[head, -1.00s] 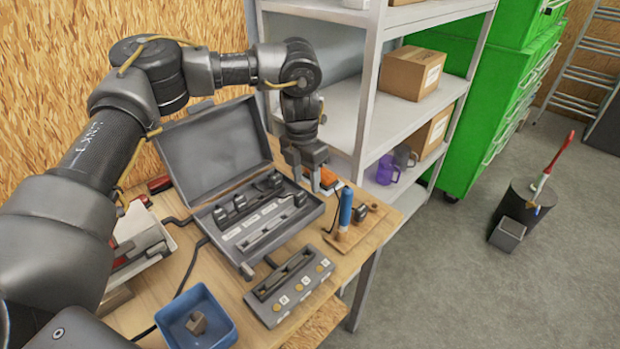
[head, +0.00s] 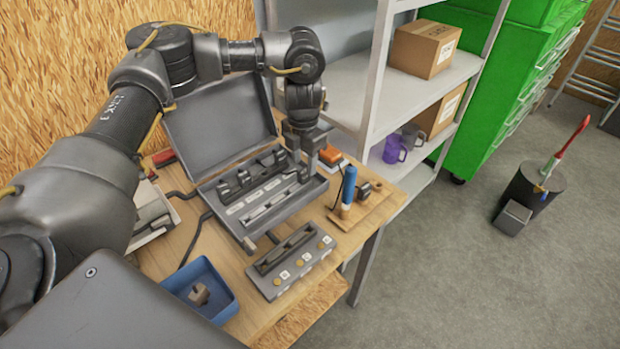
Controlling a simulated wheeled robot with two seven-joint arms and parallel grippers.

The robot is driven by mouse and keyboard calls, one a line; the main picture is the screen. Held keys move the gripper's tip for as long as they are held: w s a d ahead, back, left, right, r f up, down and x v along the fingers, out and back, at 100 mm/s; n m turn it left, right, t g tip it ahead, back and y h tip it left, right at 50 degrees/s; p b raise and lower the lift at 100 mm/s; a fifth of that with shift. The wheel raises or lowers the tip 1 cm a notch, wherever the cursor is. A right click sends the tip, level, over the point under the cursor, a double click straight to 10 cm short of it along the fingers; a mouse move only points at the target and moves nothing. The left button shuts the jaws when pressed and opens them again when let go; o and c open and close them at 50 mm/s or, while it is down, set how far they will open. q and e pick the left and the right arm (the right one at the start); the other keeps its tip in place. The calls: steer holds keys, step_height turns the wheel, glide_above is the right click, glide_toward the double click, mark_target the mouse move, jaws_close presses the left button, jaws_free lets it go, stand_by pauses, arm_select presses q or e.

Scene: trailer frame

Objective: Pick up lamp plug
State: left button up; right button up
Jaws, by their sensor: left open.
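An open grey case (head: 247,226) stands on the workbench with its lid tilted back. Several dark plugs (head: 231,186) sit in a row inside it; I cannot tell which one is the lamp plug. My left gripper (head: 304,174) points down at the right end of the case, with its fingers open around or just above the rightmost dark plug. The fingers hide most of that plug, and contact cannot be made out. A grey socket strip (head: 292,263) with round yellowish buttons and small labels lies in front of the case. My right gripper is not in view.
A blue-handled tool (head: 349,187) stands upright on a small wooden block right of the case. A blue bin (head: 201,290) holding a small block is at the front left. Metal shelves (head: 375,110) rise close on the right.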

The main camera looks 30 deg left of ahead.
mark_target(303, 171)
arm_select(q)
steer(key=f, duration=0.3)
steer(key=f+p, duration=0.1)
steer(key=shift+a+f, duration=0.25)
steer(key=shift+a, duration=0.05)
steer(key=shift+f, duration=0.2)
steer(key=shift+d, duration=0.1)
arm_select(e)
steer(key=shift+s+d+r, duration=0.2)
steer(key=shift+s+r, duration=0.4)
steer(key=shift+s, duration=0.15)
arm_select(q)
steer(key=shift+c, duration=0.3)
steer(key=c, duration=0.7)
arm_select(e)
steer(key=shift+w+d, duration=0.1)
